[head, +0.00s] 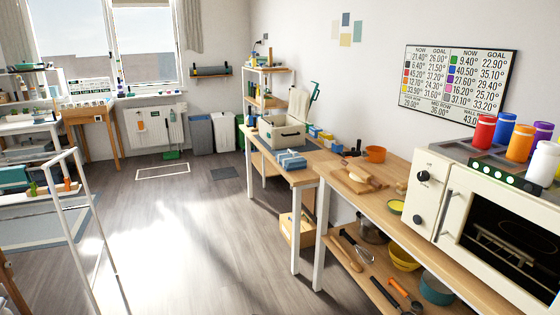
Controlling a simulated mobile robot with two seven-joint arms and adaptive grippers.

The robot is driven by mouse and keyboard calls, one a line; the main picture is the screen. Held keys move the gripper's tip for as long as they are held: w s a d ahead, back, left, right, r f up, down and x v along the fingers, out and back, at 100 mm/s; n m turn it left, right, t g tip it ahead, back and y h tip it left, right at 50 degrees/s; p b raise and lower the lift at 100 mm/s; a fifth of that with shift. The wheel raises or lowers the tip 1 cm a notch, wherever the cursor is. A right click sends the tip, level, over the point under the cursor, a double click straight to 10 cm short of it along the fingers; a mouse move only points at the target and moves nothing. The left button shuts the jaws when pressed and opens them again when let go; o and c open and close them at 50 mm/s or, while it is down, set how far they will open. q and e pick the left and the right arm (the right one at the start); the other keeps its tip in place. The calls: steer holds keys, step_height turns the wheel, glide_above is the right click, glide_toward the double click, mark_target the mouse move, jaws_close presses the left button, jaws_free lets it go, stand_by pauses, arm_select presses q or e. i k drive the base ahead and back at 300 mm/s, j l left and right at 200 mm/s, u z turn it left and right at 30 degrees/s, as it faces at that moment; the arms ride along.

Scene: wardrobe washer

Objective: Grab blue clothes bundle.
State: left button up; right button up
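A blue bundle (291,161) that looks like folded cloth lies on the near part of the wooden table (303,176), in front of a cream box (281,134). A smaller blue and yellow item (319,133) sits farther back by the wall, too small to identify. Neither of my grippers shows in the head view.
A bench (408,235) with an orange bowl (375,154) and a cream oven (490,215) with several colored cups runs along the right. A white metal frame (62,205) stands at the near left. The middle floor (190,235) is clear. Bins (201,141) stand at the back wall.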

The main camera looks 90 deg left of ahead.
mark_target(289, 160)
steer(key=u, duration=2.75)
steer(key=i+j+z, duration=0.2)
steer(key=i, duration=0.35)
steer(key=i+j+z, duration=0.2)
steer(key=i, duration=0.35)
steer(key=i+j+z, duration=0.15)
steer(key=i, duration=0.4)
steer(key=i+j+z, duration=0.2)
steer(key=i+j, duration=0.15)
steer(key=i, duration=0.15)
